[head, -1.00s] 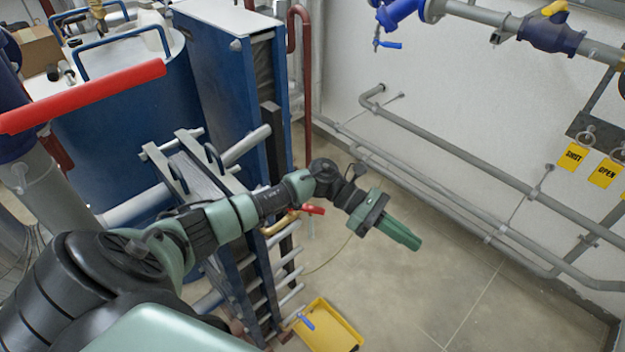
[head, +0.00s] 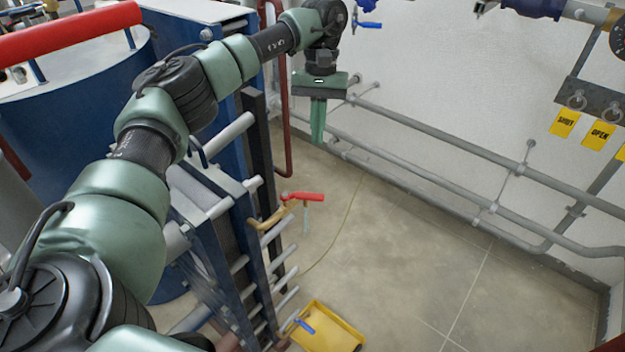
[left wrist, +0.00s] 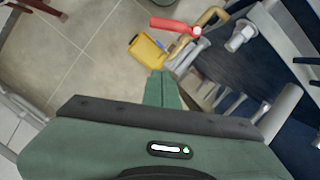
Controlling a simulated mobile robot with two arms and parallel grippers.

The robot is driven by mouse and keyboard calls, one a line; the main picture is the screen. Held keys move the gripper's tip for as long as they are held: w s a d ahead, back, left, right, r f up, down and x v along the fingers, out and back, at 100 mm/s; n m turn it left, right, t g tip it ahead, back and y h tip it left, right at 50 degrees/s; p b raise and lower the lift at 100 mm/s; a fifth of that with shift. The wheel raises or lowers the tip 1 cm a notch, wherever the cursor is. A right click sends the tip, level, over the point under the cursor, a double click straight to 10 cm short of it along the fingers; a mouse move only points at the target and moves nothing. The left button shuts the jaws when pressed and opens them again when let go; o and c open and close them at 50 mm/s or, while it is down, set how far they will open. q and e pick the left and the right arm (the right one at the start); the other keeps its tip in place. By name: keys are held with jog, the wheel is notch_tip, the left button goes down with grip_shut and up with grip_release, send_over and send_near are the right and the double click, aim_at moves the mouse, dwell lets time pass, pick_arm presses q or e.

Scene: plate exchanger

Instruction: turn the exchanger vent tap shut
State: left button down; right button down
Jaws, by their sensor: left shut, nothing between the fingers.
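The vent tap has a red lever (head: 302,197) on a bent brass pipe (head: 268,219) at the side of the plate exchanger (head: 222,235). In the left wrist view the red lever (left wrist: 174,25) and brass pipe (left wrist: 212,18) are beyond the fingertips, near the top. My left gripper (head: 318,138) is shut and empty, pointing down, above the tap in the picture and apart from it. Its closed fingers (left wrist: 163,88) also show in the left wrist view. My right gripper is not in view.
A yellow tray (head: 345,330) lies on the floor below, with a blue-handled tap (head: 304,325) over its edge. Grey pipes (head: 440,137) run along the wall, with yellow SHUT (head: 564,122) and OPEN (head: 598,135) tags at right.

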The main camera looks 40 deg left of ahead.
aim_at(302, 196)
pick_arm(q)
jog(key=s+d+f+p, duration=0.3)
jog(key=s+f+p, duration=0.1)
jog(key=f, duration=0.4)
jog(key=shift+s+f+p, duration=0.35)
jog(key=shift+s, duration=0.45)
